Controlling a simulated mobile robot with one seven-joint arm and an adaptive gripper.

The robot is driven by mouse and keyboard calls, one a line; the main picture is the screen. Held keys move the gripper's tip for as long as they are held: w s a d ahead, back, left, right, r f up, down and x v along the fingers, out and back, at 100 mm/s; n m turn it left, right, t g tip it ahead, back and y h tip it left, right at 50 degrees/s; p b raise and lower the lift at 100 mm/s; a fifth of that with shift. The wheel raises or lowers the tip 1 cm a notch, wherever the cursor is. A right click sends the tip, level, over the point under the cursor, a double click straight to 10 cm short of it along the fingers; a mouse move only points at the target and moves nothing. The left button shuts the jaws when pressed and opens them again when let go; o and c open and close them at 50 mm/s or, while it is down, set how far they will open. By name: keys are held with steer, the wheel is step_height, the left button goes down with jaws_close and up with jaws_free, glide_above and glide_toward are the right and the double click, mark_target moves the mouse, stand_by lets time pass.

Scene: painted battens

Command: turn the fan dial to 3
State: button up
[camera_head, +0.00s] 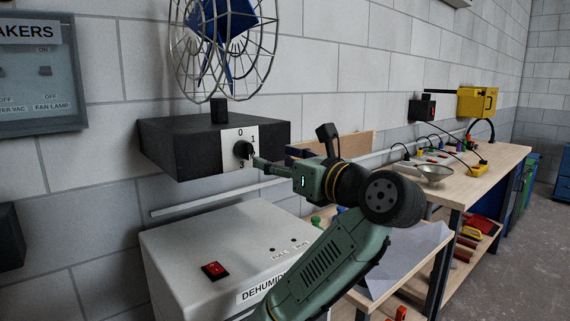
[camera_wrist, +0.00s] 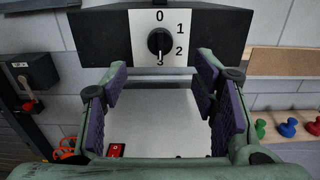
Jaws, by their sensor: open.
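The fan dial (camera_head: 243,149) is a black knob on a white plate on the front of a dark box (camera_head: 185,150) under the wall fan (camera_head: 215,45). In the wrist view the dial (camera_wrist: 159,41) has 0 above it, 1 and 2 to its right and 3 below. A pale mark on the knob appears to point down toward 3. My gripper (camera_head: 258,163) is close to the dial in the head view. In the wrist view my gripper (camera_wrist: 162,78) is open, its purple-padded fingers wide apart with nothing between them. The dial shows above the fingertips, apart from them.
A white dehumidifier (camera_head: 205,240) with a red switch (camera_head: 214,270) stands below the box. A breaker panel (camera_head: 40,75) hangs at left.

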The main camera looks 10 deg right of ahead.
steer(key=shift+v, duration=0.8)
steer(key=shift+f, duration=0.1)
